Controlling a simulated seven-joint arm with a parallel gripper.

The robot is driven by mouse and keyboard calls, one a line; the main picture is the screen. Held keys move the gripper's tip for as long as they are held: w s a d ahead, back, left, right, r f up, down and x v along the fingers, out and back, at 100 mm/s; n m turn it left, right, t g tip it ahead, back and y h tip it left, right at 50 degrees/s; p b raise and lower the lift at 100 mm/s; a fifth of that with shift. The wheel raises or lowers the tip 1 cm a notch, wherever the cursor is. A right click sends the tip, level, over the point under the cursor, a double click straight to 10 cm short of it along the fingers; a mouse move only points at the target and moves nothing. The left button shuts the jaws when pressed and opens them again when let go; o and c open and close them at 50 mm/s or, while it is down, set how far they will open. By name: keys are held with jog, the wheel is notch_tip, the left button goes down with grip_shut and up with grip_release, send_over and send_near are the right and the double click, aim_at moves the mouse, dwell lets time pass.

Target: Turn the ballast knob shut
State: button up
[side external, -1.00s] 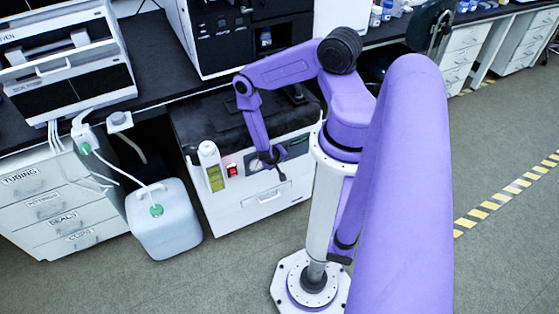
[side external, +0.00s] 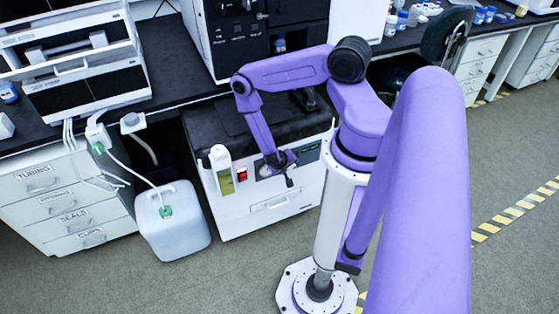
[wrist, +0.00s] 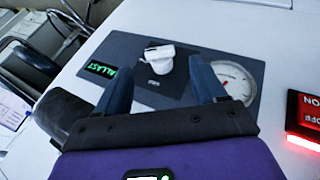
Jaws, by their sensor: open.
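The ballast knob (wrist: 160,58) is a white knob with a raised bar on a dark panel (wrist: 150,98) of the white unit, beside a green-lettered label (wrist: 103,70) partly reading "ALLAST". My gripper (wrist: 161,84) is open in the wrist view. Its two blue fingers reach toward the panel, one on each side of the knob in the picture. Nothing shows between them except the knob and panel beyond; I cannot tell the remaining gap. In the side view my gripper (side external: 283,163) is at the front of the white unit (side external: 262,218) and hides the knob.
A round gauge (wrist: 236,82) sits right of the knob, close to the right finger. In the side view, a bottle-shaped part (side external: 222,170) stands out at the unit's front left. A white jug (side external: 172,228) stands on the floor.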

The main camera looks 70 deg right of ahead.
jog(key=v, duration=1.2)
jog(key=shift+a+r, duration=0.2)
jog(key=shift+r, duration=0.1)
jog(key=shift+d, duration=0.15)
jog(key=c, duration=0.9)
jog(key=shift+d, duration=0.25)
grip_shut()
jog(key=shift+w+d+r+m+t+y, duration=0.15)
jog(key=shift+d+m+t+y, duration=0.1)
jog(key=shift+d+y, duration=0.35)
jog(key=shift+w+d+f+m+t+y, duration=0.1)
jog(key=shift+w+d+m+t+y, duration=0.15)
jog(key=shift+d+y, duration=0.3)
jog(key=shift+w+d+r+m+t+y, duration=0.1)
jog(key=shift+d+m+t+y, duration=0.15)
jog(key=shift+d+y, duration=0.35)
